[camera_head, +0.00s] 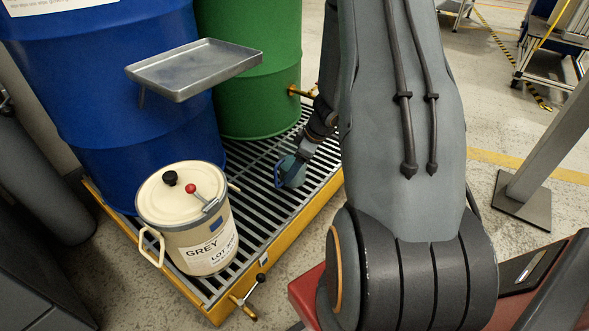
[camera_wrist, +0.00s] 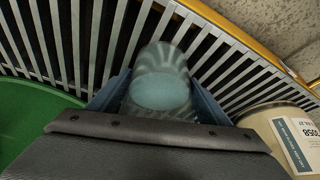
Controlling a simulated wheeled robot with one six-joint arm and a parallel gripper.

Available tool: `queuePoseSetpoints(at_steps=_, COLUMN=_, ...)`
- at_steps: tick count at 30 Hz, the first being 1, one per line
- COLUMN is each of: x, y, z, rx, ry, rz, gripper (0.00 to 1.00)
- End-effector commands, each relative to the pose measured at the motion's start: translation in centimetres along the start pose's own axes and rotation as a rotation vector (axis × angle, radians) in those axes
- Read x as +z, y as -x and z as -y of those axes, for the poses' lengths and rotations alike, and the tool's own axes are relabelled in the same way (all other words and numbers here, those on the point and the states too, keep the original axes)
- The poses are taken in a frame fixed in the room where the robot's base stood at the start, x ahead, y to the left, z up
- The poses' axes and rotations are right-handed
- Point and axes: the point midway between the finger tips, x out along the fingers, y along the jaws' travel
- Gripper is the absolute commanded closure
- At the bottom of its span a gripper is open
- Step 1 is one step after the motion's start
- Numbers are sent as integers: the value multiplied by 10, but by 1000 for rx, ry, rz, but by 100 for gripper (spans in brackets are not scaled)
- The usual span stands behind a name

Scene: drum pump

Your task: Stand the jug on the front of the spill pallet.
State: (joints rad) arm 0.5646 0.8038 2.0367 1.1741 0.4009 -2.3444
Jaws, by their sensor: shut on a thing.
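The jug (camera_wrist: 160,82) is a clear, rounded vessel with a pale teal fill, held between the blue fingers of my gripper (camera_wrist: 157,98) in the wrist view. In the head view the jug (camera_head: 293,172) shows small and partly covered by my gripper (camera_head: 287,170), over the grating right of the cream can. I cannot tell whether its base touches the bars. The spill pallet (camera_head: 317,194) has a grey slatted grating and a yellow rim; its grating also fills the wrist view (camera_wrist: 60,40). My arm hides part of its right side.
A cream can (camera_head: 185,225) with a "GREY LOT" label stands on the pallet's near left. A blue drum (camera_head: 100,90) and a green drum (camera_head: 245,70) stand behind. A metal tray (camera_head: 195,68) sits at the blue drum. A brass tap (camera_head: 300,92) juts from the green drum.

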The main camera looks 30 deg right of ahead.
Motion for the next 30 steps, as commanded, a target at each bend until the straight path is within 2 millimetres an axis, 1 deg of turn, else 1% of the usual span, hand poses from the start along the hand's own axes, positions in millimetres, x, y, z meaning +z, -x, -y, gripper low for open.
queuePoseSetpoints(at_steps=7, x=0, y=1, z=0, rx=1, ry=0, rz=-1, gripper=71)
queuePoseSetpoints(at_steps=13, x=1, y=-3, z=-1, rx=1, ry=1, rz=-1, gripper=71)
queuePoseSetpoints(at_steps=14, x=1, y=-2, z=0, rx=0, ry=1, rz=0, gripper=26)
queuePoseSetpoints(at_steps=15, x=1, y=-2, z=0, rx=0, ry=1, rz=0, gripper=19)
queuePoseSetpoints(at_steps=17, x=1, y=-2, z=0, rx=0, ry=1, rz=0, gripper=10)
queuePoseSetpoints(at_steps=26, x=1, y=-2, z=0, rx=0, ry=1, rz=0, gripper=10)
queuePoseSetpoints(at_steps=30, x=-1, y=2, z=1, rx=-1, ry=0, rz=0, gripper=10)
